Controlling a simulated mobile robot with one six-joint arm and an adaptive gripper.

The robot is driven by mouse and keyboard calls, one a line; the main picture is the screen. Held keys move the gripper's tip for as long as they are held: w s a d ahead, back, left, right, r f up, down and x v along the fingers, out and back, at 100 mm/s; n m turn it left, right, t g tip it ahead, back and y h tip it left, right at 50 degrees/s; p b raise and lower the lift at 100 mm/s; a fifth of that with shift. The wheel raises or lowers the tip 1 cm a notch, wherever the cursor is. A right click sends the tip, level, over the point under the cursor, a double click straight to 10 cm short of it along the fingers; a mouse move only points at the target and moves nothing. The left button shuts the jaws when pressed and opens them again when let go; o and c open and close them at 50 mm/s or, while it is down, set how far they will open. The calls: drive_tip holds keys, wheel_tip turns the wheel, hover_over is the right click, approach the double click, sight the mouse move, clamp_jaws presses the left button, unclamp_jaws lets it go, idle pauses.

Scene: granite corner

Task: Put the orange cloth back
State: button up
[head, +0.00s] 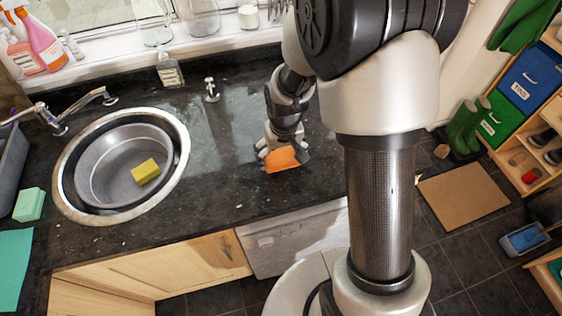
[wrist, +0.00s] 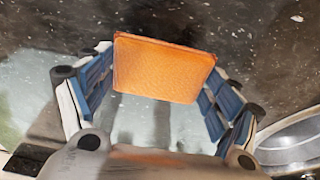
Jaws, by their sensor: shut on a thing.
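The orange cloth (head: 283,160) is a small flat rectangle at my gripper over the dark granite counter, right of the sink. My gripper (head: 282,150) points down and is shut on it. In the wrist view the cloth (wrist: 164,68) spans the space between the blue-padded fingers of my gripper (wrist: 158,92), with its broad face toward the camera. I cannot tell whether its lower edge touches the counter. The fingers hide part of its edges in the head view.
A round sink (head: 120,165) with a grey basin and a yellow sponge (head: 146,171) is at left. A green sponge (head: 29,205) and teal cloth (head: 14,268) lie at the far left. A soap bottle (head: 169,70) and small tap (head: 211,90) stand behind. Wet counter around the gripper is clear.

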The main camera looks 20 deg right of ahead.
sight(281, 158)
drive_tip(key=shift+f+b, duration=0.3)
drive_tip(key=shift+f, duration=1.2)
drive_tip(key=shift+f, duration=0.1)
drive_tip(key=o, duration=1)
drive_tip(key=shift+c, duration=0.2)
drive_tip(key=r+p, duration=0.1)
drive_tip(key=r, duration=0.3)
drive_tip(key=s+r+p, duration=0.1)
drive_tip(key=r, duration=0.3)
drive_tip(key=r+p, duration=0.1)
drive_tip(key=r, duration=0.3)
drive_tip(key=shift+s, duration=0.4)
drive_tip(key=s+r+t, duration=0.2)
drive_tip(key=s+r, duration=1.4)
drive_tip(key=s, duration=0.3)
drive_tip(key=shift+s+r+t, duration=0.2)
drive_tip(key=shift+r+t, duration=0.1)
drive_tip(key=shift+t, duration=0.1)
